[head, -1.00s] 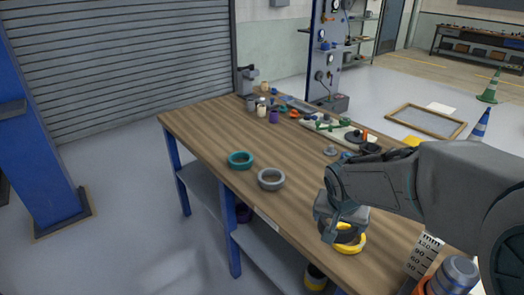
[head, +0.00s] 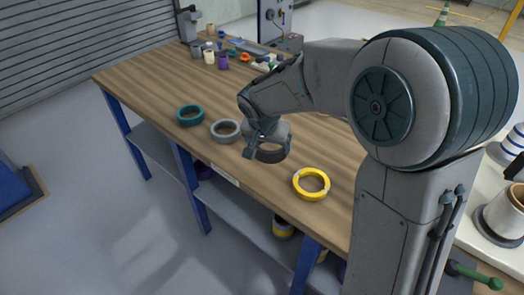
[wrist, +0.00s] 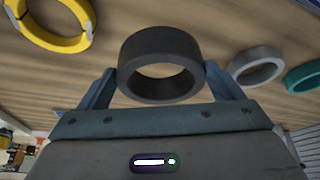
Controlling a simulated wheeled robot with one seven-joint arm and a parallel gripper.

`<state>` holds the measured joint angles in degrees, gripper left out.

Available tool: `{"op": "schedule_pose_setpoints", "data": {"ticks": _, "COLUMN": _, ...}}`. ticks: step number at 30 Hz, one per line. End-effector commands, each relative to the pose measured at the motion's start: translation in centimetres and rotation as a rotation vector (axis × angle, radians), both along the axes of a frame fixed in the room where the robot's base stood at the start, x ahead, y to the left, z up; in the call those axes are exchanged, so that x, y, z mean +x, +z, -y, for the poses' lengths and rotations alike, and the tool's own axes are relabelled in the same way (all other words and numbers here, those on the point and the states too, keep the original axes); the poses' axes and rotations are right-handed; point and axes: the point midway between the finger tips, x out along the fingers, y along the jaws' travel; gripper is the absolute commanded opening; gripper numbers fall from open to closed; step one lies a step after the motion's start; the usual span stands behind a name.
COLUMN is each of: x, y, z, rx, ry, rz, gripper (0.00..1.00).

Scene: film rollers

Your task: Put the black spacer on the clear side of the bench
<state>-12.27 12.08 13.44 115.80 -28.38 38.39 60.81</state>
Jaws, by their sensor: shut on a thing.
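The black spacer (wrist: 160,50) is a dark ring held between the two fingers of my gripper (wrist: 158,85) in the wrist view. In the head view my gripper (head: 266,150) is shut on the black spacer (head: 271,156), above the bench near its front edge. The ring hangs between the grey ring and the yellow ring; the exact gap to the wood is hard to tell. The wooden bench (head: 150,85) has bare wood at its left end and along its middle. My arm hides part of the bench's right side.
A yellow ring (head: 311,184), a grey ring (head: 226,131) and a teal ring (head: 190,115) lie in a row along the front edge. Small parts, including a purple cup (head: 223,62), crowd the back.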

Motion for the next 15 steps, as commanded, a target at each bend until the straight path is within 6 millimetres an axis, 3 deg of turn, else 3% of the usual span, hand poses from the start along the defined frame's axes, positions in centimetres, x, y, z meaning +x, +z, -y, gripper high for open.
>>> {"op": "schedule_pose_setpoints", "data": {"ticks": 8, "x": 1.7, "y": -1.4, "z": -1.3, "rx": 0.000, "ry": 0.001, "rz": 0.001, "gripper": 0.60}}
{"op": "schedule_pose_setpoints", "data": {"ticks": 15, "x": 1.7, "y": -4.7, "z": -1.3, "rx": -0.001, "ry": 0.001, "rz": -0.001, "gripper": 0.60}}
